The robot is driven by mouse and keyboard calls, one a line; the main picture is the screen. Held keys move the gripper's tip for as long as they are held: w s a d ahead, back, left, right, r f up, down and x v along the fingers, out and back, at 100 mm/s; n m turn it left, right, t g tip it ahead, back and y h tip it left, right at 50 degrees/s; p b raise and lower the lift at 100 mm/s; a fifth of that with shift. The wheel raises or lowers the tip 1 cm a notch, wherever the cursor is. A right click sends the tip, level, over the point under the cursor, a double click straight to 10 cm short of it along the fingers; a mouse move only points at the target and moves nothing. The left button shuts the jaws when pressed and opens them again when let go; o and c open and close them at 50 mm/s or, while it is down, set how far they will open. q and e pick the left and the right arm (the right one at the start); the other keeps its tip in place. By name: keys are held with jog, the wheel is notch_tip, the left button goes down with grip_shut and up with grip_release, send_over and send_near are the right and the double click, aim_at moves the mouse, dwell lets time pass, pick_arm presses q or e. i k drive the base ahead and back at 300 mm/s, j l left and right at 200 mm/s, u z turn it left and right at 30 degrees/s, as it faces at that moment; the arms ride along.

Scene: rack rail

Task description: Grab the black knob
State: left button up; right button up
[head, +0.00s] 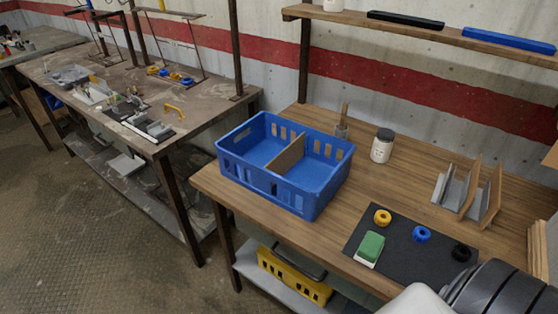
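The black knob (461,253) lies on the dark mat (395,252) at the right of the wooden table, and it is hard to make out against the mat. A blue knob (421,234) and a yellow knob (382,217) lie to its left in a slanting row. Part of my own arm fills the bottom right corner, just below the black knob in the picture. Neither of my grippers shows.
A green and white block (370,249) lies on the mat's left part. A divided blue crate (236,173), a jar (382,147) and a rack with upright boards (465,190) stand on the table. A yellow crate (295,279) sits on the lower shelf.

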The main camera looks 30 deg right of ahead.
aim_at(462, 252)
jog(key=z, duration=0.45)
jog(key=i+z, duration=0.1)
jog(key=z, duration=0.4)
jog(key=j+z, duration=0.1)
jog(key=z, duration=0.35)
jog(key=j+z, duration=0.1)
jog(key=z, duration=0.4)
jog(key=j+z, duration=0.1)
jog(key=z, duration=0.35)
jog(key=i+j+z, duration=0.1)
jog(key=z, duration=0.35)
